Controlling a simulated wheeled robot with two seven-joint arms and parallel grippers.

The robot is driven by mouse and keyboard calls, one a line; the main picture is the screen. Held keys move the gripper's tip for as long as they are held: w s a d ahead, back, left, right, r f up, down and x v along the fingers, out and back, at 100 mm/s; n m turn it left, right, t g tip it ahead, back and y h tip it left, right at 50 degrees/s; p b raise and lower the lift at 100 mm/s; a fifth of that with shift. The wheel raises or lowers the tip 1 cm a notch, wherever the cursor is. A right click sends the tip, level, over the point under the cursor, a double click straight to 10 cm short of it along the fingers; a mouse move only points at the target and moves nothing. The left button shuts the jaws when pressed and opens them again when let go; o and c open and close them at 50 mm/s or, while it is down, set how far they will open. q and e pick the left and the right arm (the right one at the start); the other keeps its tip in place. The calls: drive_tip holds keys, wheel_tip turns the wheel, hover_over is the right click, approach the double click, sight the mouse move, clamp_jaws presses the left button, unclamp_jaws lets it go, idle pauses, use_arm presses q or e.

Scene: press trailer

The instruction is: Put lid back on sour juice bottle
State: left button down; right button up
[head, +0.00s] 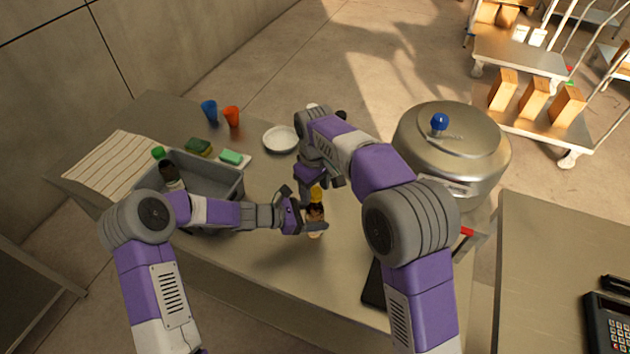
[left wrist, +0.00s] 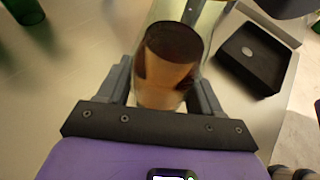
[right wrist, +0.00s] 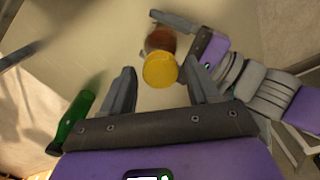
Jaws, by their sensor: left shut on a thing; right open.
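The sour juice bottle (head: 315,214), with brown contents, stands about upright over the front middle of the table. My left gripper (head: 308,224) is shut around its body; the left wrist view shows the glass bottle (left wrist: 172,62) between the fingers. A yellow lid (head: 316,193) shows at the bottle's top, and I cannot tell how firmly it sits. My right gripper (head: 318,184) is open just above it. In the right wrist view the yellow lid (right wrist: 160,70) lies ahead of the open fingers, roughly between them, with the brown bottle (right wrist: 160,39) behind it.
A grey bin (head: 222,186) holding a dark bottle stands left. Sponges (head: 198,147), blue (head: 209,110) and orange (head: 231,116) cups and a white plate (head: 280,139) are behind. A large metal pot (head: 455,150) stands right.

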drive_tip(key=shift+c, duration=0.2)
drive_tip(key=c, duration=1)
drive_tip(key=o, duration=1.2)
drive_tip(key=shift+r, duration=0.1)
wheel_tip(320, 180, up, 12)
drive_tip(key=shift+f, duration=0.1)
